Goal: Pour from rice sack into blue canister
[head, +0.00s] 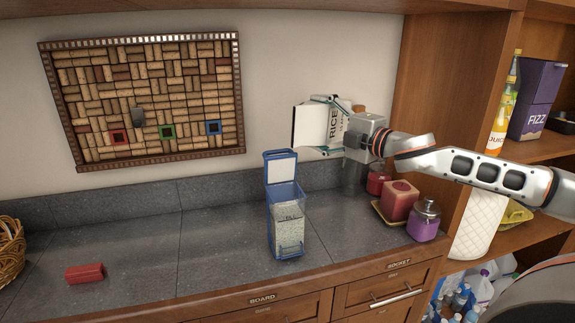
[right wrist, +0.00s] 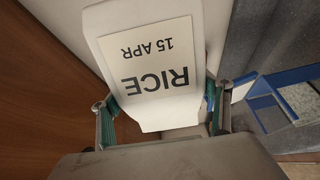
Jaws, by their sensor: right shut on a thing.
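The white rice sack (head: 311,125), with a label reading RICE, is held in the air to the upper right of the canister in the head view. My right gripper (head: 333,126) is shut on it. In the right wrist view the rice sack (right wrist: 152,62) sits between the two fingers, with its label upside down. The blue canister (head: 286,215) stands upright on the grey counter with its lid raised and pale grains inside. Part of the blue canister (right wrist: 272,103) shows at the right of the right wrist view. My left gripper is not in view.
Several jars stand at the counter's right, including a pink one (head: 399,201) and a purple one (head: 424,222). A red block (head: 85,273) and a wicker basket (head: 10,245) are at left. A cork board (head: 150,97) hangs behind. The counter left of the canister is mostly clear.

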